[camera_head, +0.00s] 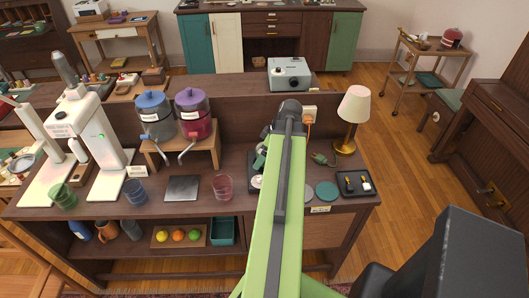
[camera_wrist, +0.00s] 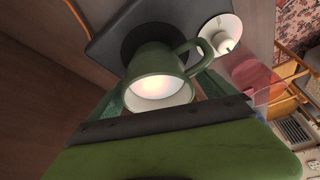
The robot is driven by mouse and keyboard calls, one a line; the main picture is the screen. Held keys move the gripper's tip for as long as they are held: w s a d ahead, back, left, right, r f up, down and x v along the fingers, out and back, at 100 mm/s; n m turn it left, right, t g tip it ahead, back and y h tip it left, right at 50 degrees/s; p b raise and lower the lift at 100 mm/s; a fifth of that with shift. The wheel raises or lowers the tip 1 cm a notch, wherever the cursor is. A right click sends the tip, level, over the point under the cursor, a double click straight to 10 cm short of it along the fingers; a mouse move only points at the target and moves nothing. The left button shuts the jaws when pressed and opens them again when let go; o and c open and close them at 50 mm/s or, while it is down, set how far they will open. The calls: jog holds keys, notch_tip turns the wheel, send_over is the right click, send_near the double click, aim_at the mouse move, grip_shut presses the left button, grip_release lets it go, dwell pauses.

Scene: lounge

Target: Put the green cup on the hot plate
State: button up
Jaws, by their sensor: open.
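The green cup (camera_wrist: 153,62), a mug with a pale inside, appears upright on the round black plate of the dark hot plate (camera_wrist: 103,42) in the wrist view. Its handle points right. My gripper (camera_wrist: 160,88) is open, with one green finger on each side of the cup; I cannot tell whether they touch it. In the head view my arm hides most of the spot; a bit of the green cup (camera_head: 260,160) and the hot plate's dark edge (camera_head: 251,173) show left of the arm.
A gold lamp (camera_head: 345,146), a black tray (camera_head: 355,184) and two drink dispensers (camera_head: 155,115) also stand on the counter.

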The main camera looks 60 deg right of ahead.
jog(key=a+p+v, duration=0.1)
jog(key=p+v, duration=1)
jog(key=v, duration=0.1)
jog(key=shift+d, duration=0.45)
